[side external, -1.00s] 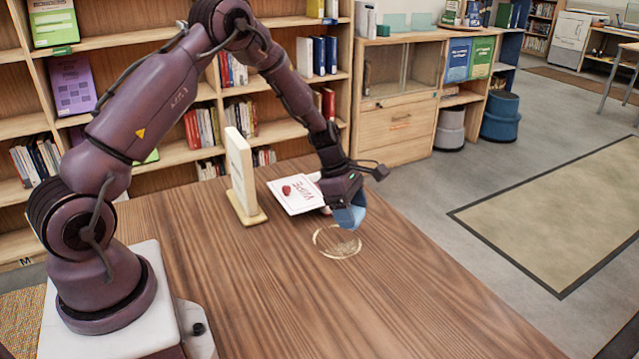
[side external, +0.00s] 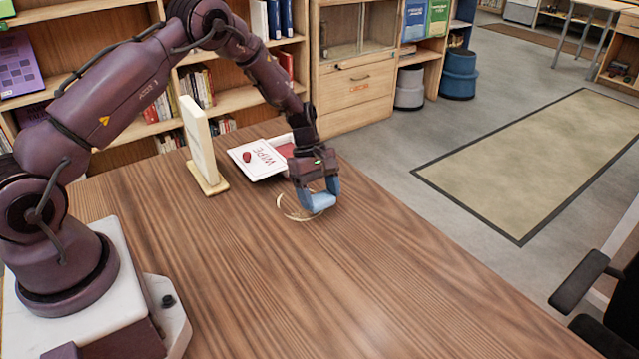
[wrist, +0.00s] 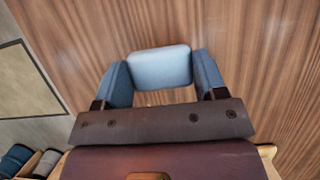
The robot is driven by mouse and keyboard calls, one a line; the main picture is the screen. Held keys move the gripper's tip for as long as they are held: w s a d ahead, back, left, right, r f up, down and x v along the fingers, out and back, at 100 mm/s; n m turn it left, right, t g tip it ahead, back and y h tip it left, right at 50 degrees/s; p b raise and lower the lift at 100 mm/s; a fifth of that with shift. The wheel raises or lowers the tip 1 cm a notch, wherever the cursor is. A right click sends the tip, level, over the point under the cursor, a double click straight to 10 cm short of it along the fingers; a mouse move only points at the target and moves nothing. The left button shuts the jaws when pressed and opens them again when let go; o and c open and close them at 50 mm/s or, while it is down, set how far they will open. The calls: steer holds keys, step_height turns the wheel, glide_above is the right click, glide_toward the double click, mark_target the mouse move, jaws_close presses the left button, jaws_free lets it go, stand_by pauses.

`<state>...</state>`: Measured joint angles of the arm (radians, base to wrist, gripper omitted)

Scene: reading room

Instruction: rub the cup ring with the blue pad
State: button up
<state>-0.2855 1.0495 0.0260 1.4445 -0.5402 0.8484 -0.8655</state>
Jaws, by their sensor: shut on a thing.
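My gripper (side external: 318,194) points down over the wooden table and is shut on the blue pad (side external: 322,203). In the wrist view the pad (wrist: 160,66) sits squarely between the two blue fingers of my gripper (wrist: 160,72). The cup ring (side external: 284,208) is a pale, thin circle on the table. The pad is over the ring's right part, at or very near the table; I cannot tell if it touches. The ring's left and front arc shows; the rest is hidden by the pad and gripper. In the wrist view I cannot make out the ring.
A white tray (side external: 248,171) marked WIPE, with a red patch, lies behind my gripper. An upright cream board (side external: 198,140) on a wooden foot stands left of it. The table (side external: 330,280) is clear in front and to the right. Bookshelves and a cabinet (side external: 358,98) stand behind.

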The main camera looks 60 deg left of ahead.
mark_target(284, 198)
steer(key=shift+f, duration=0.85)
steer(key=shift+a+f, duration=0.5)
steer(key=shift+f, duration=0.1)
steer(key=shift+c, duration=0.3)
steer(key=shift+a+f, duration=0.1)
steer(key=shift+a, duration=4.8)
steer(key=shift+s, duration=0.8)
steer(key=shift+s+d, duration=0.15)
steer(key=shift+d, duration=5.15)
steer(key=shift+s+d, duration=0.1)
steer(key=shift+d, duration=0.15)
steer(key=shift+s+a, duration=0.1)
steer(key=shift+s, duration=0.7)
steer(key=shift+a, duration=5.35)
step_height(284, 198, up, 8)
